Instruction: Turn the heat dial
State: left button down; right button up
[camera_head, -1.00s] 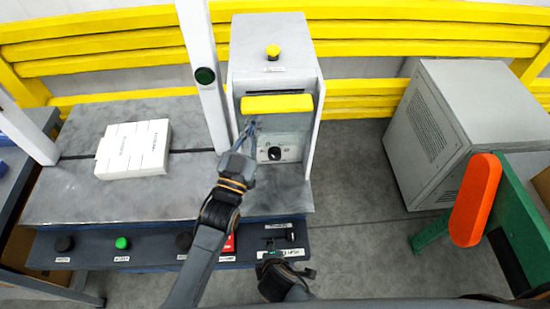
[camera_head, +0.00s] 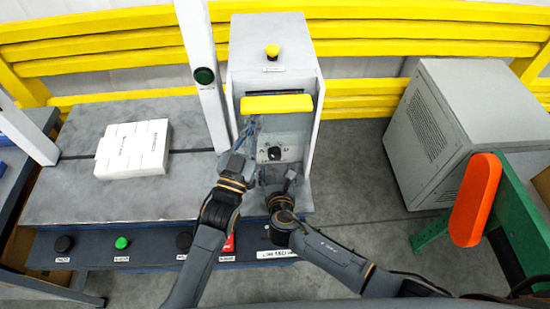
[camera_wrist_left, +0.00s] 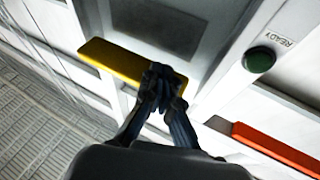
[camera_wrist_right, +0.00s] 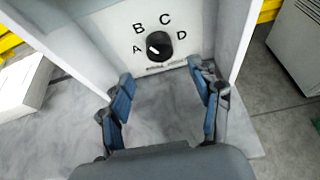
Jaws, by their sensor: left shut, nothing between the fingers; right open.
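The heat dial (camera_wrist_right: 158,45) is a black knob on a pale panel, with the letters A, B, C and D around it. Its white mark points towards the A side in the right wrist view. In the head view the dial (camera_head: 274,153) is on the front of the grey machine (camera_head: 270,45). My right gripper (camera_wrist_right: 165,88) is open and empty, in front of and below the dial, not touching it. My left gripper (camera_head: 252,125) is shut and empty, up by the yellow handle (camera_head: 276,104); it also shows in the left wrist view (camera_wrist_left: 163,75).
A white box (camera_head: 133,149) lies on the grey table at left. A panel with buttons, including a green one (camera_head: 122,243), runs along the table front. A green ready lamp (camera_head: 204,76) is on the post. A grey cabinet (camera_head: 465,135) stands at right.

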aim_at(275, 158)
jog(key=x, duration=0.7)
jog(key=shift+w+f, duration=0.15)
jog(key=shift+w, duration=0.15)
jog(key=c, duration=1.1)
jog(key=shift+c, duration=0.2)
